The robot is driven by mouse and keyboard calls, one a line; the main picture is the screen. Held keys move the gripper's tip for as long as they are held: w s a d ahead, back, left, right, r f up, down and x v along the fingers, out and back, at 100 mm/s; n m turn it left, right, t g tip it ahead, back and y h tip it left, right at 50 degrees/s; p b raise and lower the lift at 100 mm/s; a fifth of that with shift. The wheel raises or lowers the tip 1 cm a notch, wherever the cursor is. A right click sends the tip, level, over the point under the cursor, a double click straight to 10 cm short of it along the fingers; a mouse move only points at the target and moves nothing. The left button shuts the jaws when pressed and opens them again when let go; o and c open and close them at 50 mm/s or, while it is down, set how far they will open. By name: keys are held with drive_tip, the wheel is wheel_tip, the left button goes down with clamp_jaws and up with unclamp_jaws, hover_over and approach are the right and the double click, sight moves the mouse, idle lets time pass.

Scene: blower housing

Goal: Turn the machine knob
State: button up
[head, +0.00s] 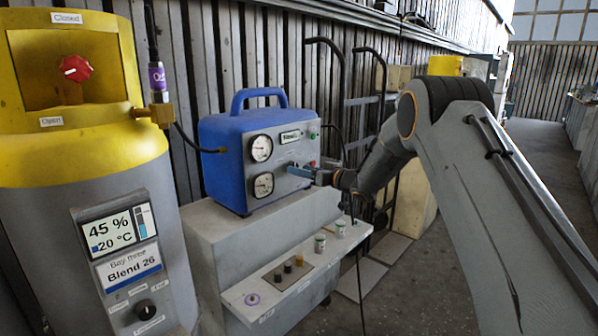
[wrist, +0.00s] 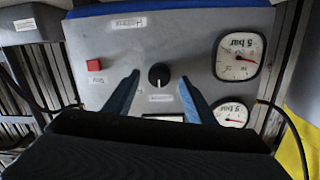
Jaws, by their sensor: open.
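The blue machine (head: 222,150) stands on a grey cabinet, its grey front panel facing my arm. The black machine knob (wrist: 158,75) sits on that panel in the wrist view, with a light pointer mark on it. My gripper (wrist: 160,88) is open, its two blue fingers spread to the left and right of the knob with a gap on each side. In the head view my gripper (head: 302,171) is close in front of the panel. The knob cannot be made out there. Whether the fingers reach past the knob's face is unclear.
A red button (wrist: 93,64) lies left of the knob in the wrist view; two round gauges (wrist: 239,57) lie right. A grey and yellow tank (head: 85,120) with its own red knob (head: 76,68) stands at left. A shelf (head: 295,275) with small knobs and jars juts below the machine.

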drive_tip(key=v, duration=0.5)
drive_tip(key=shift+s+d, duration=0.2)
drive_tip(key=shift+d, duration=0.05)
drive_tip(key=s+d+f+m+g+h+p, duration=0.25)
drive_tip(key=s+d+m+h, duration=0.35)
drive_tip(key=s+d+h, duration=0.8)
drive_tip(key=s+d+f+g, duration=0.1)
drive_tip(key=s+d+g, duration=0.1)
drive_tip(key=s, duration=1.1)
drive_tip(key=s+d+f+m+g, duration=0.1)
drive_tip(key=s+d+f+g, duration=0.1)
drive_tip(key=s, duration=1.1)
drive_tip(key=s+d+f+g+y, duration=0.1)
drive_tip(key=s+d+f+g, duration=0.1)
drive_tip(key=s, duration=1.1)
drive_tip(key=d+g, duration=0.1)
drive_tip(key=g, duration=0.1)
drive_tip(key=shift+m+g, duration=0.3)
drive_tip(key=shift+g, duration=0.05)
